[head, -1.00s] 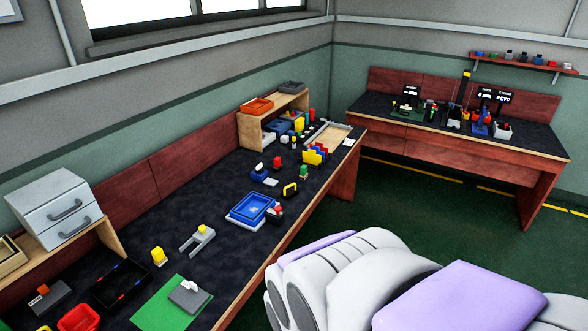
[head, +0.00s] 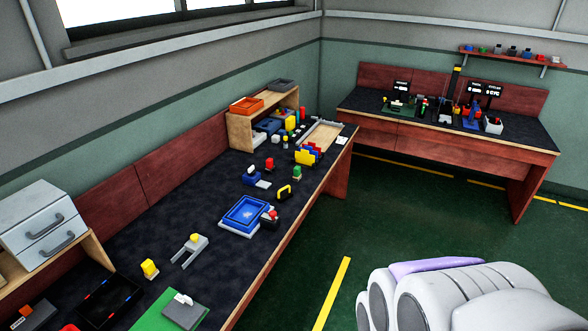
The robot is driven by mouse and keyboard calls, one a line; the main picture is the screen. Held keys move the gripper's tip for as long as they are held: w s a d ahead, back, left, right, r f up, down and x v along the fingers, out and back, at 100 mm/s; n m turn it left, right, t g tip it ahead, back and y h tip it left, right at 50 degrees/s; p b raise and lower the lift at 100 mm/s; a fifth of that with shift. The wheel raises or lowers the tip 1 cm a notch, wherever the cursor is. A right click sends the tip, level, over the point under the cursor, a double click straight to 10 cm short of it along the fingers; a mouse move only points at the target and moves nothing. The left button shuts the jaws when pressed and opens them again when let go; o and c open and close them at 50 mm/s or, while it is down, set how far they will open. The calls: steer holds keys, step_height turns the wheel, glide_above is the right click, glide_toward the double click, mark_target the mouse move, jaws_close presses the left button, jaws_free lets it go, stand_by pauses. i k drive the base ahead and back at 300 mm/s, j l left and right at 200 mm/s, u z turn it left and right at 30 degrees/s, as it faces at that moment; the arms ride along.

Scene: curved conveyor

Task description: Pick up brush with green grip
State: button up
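I cannot make out a brush with a green grip for certain; the small items are too far away to tell apart. Several thin upright items (head: 447,106) stand in a cluster on the far bench (head: 400,128), near a green mat (head: 402,110). A white and lilac part of my own body fills the lower right. My gripper is not in view.
The long bench holds a blue tray (head: 227,221), a dark tray (head: 92,318), a grey drawer unit (head: 22,215) and a wooden shelf (head: 240,133). Green floor (head: 400,210) with yellow lines lies open between the benches. A red wall shelf (head: 500,53) carries several small items.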

mark_target(296, 175)
steer(key=i+l+u, duration=0.1)
steer(key=i+l, duration=0.55)
steer(key=i, duration=0.35)
steer(key=i+l+u, duration=0.1)
steer(key=i+l, duration=0.6)
steer(key=i, duration=0.25)
steer(key=i+l+u, duration=0.1)
steer(key=i+l, duration=0.65)
steer(key=i, duration=0.15)
